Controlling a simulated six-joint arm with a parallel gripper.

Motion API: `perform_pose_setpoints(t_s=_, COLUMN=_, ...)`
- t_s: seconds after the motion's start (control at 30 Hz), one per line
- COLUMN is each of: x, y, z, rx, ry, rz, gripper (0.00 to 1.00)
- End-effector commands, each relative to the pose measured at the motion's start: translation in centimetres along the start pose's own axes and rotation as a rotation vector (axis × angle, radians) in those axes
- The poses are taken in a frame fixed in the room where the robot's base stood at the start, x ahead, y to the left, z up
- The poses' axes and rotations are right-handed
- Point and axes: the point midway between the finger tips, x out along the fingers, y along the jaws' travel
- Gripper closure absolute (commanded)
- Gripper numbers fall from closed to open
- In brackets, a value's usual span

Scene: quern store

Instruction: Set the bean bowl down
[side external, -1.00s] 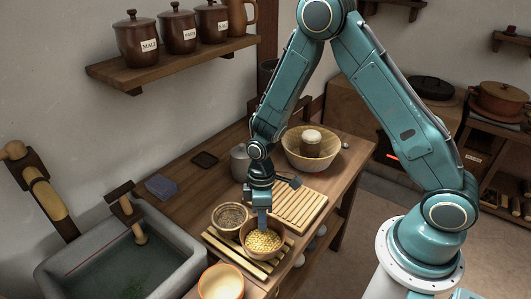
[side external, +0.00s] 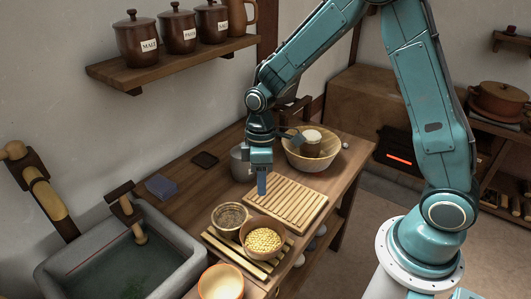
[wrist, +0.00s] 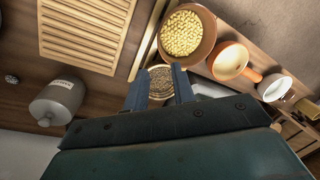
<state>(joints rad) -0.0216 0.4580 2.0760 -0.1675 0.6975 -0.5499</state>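The bean bowl (side external: 262,237) is a brown bowl full of yellow beans. It stands upright on a slatted wooden rack (side external: 220,244), beside a smaller bowl (side external: 230,217) with dark contents. In the wrist view the bean bowl (wrist: 187,34) is at the top centre, beyond the fingertips. My gripper (side external: 262,192) is above the counter, over the left edge of a larger slatted board and apart from the bean bowl. In the wrist view my gripper's two fingers (wrist: 160,82) are spread with nothing held between them.
The larger slatted board (side external: 285,205) is empty. A grey lidded jar (side external: 241,165) and a large wooden bowl (side external: 312,150) stand behind. A cream-filled pan (side external: 221,283) is at the front. A stone sink (side external: 120,255) is at the left.

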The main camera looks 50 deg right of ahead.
Motion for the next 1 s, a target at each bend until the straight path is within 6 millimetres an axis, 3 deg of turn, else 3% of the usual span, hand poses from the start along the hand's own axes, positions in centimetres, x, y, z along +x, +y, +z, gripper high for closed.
perform_pose_setpoints(t_s=0.67, x=-0.4, y=-0.1, z=0.1, rx=0.004, ry=0.003, rz=0.004, gripper=0.74)
perform_pose_setpoints(t_s=0.83, x=-1.9, y=-0.4, z=0.5, rx=0.028, ry=0.021, rz=0.024, gripper=0.74)
perform_pose_setpoints(t_s=1.0, x=-4.9, y=-1.1, z=1.5, rx=0.077, ry=0.058, rz=0.065, gripper=0.74)
